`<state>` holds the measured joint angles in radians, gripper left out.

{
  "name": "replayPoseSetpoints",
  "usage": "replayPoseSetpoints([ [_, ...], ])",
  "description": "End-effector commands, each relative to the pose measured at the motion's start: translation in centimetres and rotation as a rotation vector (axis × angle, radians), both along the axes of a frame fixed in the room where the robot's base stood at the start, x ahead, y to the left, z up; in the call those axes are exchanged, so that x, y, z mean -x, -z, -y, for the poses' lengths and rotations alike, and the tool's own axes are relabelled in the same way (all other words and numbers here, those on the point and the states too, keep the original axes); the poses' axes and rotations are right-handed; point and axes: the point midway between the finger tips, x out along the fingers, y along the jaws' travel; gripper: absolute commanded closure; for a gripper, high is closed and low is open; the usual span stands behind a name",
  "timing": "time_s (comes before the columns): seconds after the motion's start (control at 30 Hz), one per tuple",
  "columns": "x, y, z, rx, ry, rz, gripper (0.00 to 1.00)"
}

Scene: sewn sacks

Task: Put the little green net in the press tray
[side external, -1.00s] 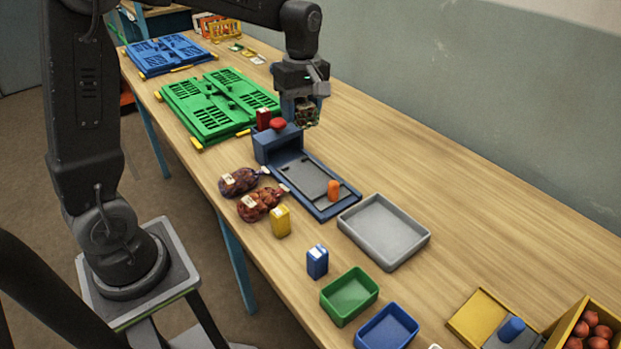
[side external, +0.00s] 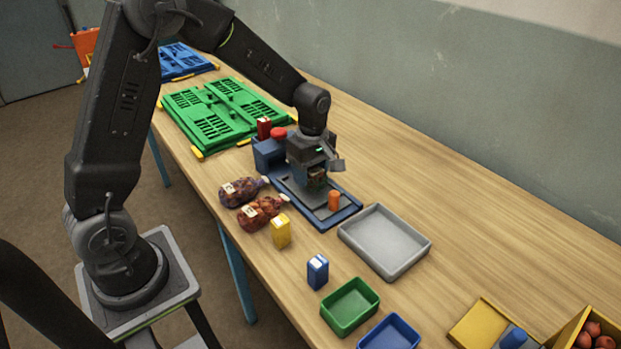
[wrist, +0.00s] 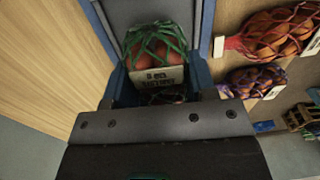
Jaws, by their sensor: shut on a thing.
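The little green net (wrist: 160,42) shows in the wrist view as green mesh over reddish-orange contents, with a pale label. My gripper (wrist: 158,80) is shut on it, with a blue finger on each side. In the side external view my gripper (side external: 314,184) is low over the blue-framed press tray (side external: 350,213), which has a grey bed and an orange post. Only a small dark part of the net shows there between the fingers. Whether the net touches the bed is hidden.
Two red-brown net sacks (side external: 262,212) lie left of the press. Yellow (side external: 281,231) and blue (side external: 317,271) boxes stand in front. An empty grey tray (side external: 383,240) is at right, with green (side external: 350,305) and blue bins nearer. A green panel (side external: 222,115) lies behind.

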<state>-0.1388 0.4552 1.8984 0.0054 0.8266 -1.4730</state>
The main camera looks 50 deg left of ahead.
Motion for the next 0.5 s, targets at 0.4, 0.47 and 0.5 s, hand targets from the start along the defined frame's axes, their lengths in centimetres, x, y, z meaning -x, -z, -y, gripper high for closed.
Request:
replayPoseSetpoints([
  [0.4,0.0,2.0,0.0,0.000,0.000,0.001,0.75],
  [0.47,0.0,2.1,0.0,0.000,0.000,0.000,0.75],
  [0.5,0.0,2.2,0.0,0.000,0.000,0.000,0.75],
])
